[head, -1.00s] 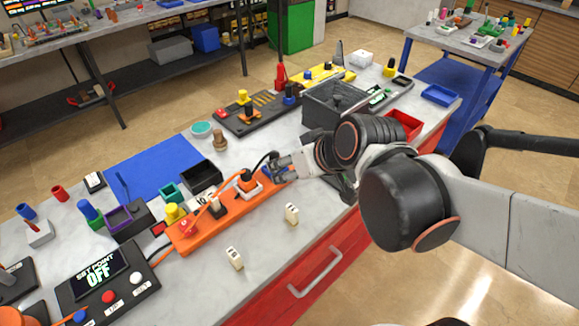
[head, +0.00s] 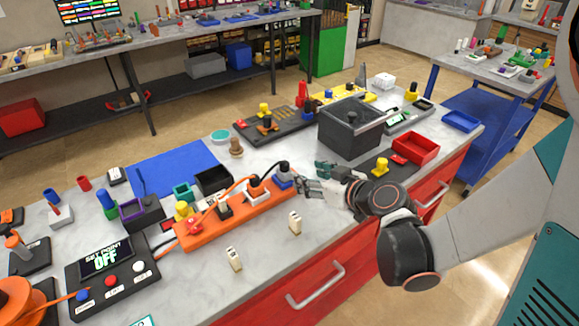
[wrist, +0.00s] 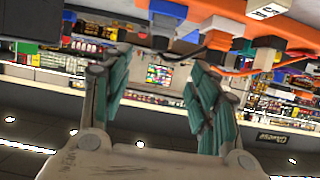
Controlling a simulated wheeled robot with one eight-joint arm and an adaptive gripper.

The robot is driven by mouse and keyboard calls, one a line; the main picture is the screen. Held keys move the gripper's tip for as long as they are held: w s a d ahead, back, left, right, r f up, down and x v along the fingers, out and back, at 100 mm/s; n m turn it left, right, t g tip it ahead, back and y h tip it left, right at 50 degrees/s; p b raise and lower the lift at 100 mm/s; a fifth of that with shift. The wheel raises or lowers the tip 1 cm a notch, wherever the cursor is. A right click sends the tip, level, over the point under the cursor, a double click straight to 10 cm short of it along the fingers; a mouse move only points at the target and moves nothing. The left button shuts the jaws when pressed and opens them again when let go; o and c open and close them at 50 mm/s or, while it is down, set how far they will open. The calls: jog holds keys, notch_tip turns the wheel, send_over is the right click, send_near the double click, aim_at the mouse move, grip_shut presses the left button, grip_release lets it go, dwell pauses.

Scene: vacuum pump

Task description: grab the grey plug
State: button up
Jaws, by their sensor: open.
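The orange power strip (head: 238,219) lies on the grey bench with several plugs and adapters in it; it also shows in the wrist view (wrist: 285,28). At its right end a blue adapter (head: 284,184) carries a dark grey plug (head: 283,168). In the wrist view this blue adapter (wrist: 168,9) hangs at the top, with the grey plug (wrist: 162,27) on it. My gripper (head: 309,178) is open and empty, just right of that plug, pointing left toward it. In the wrist view my gripper's (wrist: 160,62) two teal fingers stand apart, the plug roughly in line between them, beyond their tips.
A white adapter (head: 256,196) with an orange plug stands left of the blue one. A loose beige block (head: 295,223) stands in front of the strip. A black bin (head: 350,135) and red tray (head: 416,148) are behind and right of my gripper.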

aim_at(288, 169)
jog(key=b+x, duration=0.2)
jog(key=x, duration=0.6)
jog(key=shift+w+f, duration=0.1)
jog(key=shift+f, duration=0.05)
jog(key=b+x, duration=0.1)
jog(key=x, duration=0.1)
jog(key=b+x, duration=0.1)
jog(key=x, duration=0.2)
jog(key=shift+f, duration=0.3)
jog(key=shift+r, duration=0.1)
jog(key=c, duration=1.2)
